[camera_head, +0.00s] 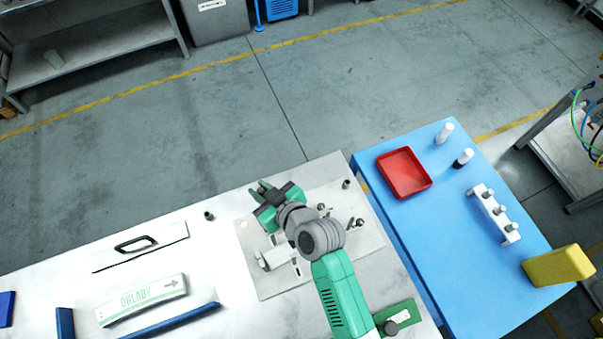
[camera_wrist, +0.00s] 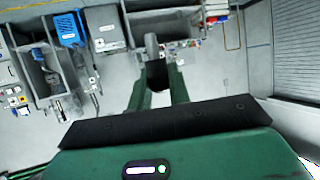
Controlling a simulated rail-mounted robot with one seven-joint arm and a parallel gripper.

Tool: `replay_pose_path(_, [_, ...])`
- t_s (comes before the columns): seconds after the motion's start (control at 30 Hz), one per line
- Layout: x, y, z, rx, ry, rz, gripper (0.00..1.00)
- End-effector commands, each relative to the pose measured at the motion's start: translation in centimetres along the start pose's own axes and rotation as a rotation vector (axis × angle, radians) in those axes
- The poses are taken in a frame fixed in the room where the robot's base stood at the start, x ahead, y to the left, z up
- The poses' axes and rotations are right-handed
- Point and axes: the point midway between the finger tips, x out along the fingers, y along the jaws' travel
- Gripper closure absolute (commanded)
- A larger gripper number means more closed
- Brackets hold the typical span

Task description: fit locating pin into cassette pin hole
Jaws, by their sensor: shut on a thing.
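My gripper (camera_head: 262,191) is over the far left part of a grey plate (camera_head: 345,255) on the white table. In the wrist view my gripper (camera_wrist: 158,90) is shut on a small grey cylindrical piece with a dark lower part (camera_wrist: 152,45), which looks like the locating pin. It points away from the palm, apart from any surface that I can make out. In the head view I cannot make the pin out. A white curved body marked ORLABY (camera_head: 140,300) lies at the front left and may be the cassette. I cannot make out a pin hole.
The grey plate bears a white block (camera_head: 275,258) and several small metal parts (camera_head: 354,223). A dark cylinder (camera_head: 209,216) stands left of it. A white panel with a black handle (camera_head: 140,246) lies at left. A blue table (camera_head: 455,290) bears a red tray (camera_head: 427,186).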

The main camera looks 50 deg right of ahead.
Motion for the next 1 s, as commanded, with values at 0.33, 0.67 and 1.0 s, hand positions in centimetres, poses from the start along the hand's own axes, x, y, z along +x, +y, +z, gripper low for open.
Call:
replay_pose_path(0.33, [-4.8, 18.5, 2.7, 0.031, 0.027, 0.08, 1.0])
replay_pose_path(0.67, [-8.0, 23.5, 3.7, 0.03, 0.037, 0.098, 1.0])
replay_pose_path(1.0, [-5.9, 23.6, 8.6, 0.032, 0.035, 0.1, 1.0])
